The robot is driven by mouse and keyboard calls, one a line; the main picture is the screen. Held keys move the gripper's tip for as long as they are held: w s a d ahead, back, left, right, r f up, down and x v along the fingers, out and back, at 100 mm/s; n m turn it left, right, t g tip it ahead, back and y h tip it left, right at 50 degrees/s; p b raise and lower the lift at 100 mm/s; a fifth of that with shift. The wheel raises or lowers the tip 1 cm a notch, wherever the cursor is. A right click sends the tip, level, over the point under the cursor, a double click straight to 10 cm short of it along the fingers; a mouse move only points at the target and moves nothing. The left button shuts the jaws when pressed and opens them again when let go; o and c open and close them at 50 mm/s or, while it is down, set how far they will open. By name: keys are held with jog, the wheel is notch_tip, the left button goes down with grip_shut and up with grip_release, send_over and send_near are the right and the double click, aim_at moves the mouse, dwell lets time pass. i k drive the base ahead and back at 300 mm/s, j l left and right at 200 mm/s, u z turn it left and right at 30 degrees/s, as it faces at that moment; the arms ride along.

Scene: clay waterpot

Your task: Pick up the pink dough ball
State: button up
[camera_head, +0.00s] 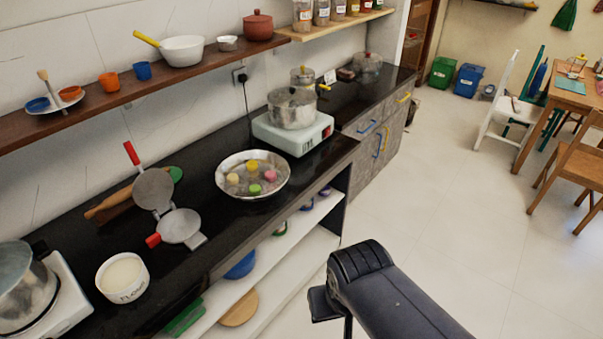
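The pink dough ball (270,175) lies in a round metal bowl (226,186) on the black counter, at the right side of a small group of dough balls. A yellow ball (252,165), a green ball (255,189) and a beige ball (233,179) lie close around it. Nothing covers the pink ball from this view. A dark part of my arm shows at the bottom right, over the floor and apart from the counter. My gripper's fingers do not show.
A stove with a steel pot (292,108) stands just right of the bowl. A press with red handles (153,189), a rolling pin (108,204) and a flour tub (122,278) are to its left. A wooden shelf (160,82) runs above.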

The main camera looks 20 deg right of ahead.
aim_at(270, 176)
jog(key=i+l, duration=0.4)
jog(key=i, duration=0.2)
jog(key=i+l, duration=0.45)
jog(key=i+l+u, duration=0.1)
jog(key=i+l, duration=0.3)
jog(key=i, duration=0.3)
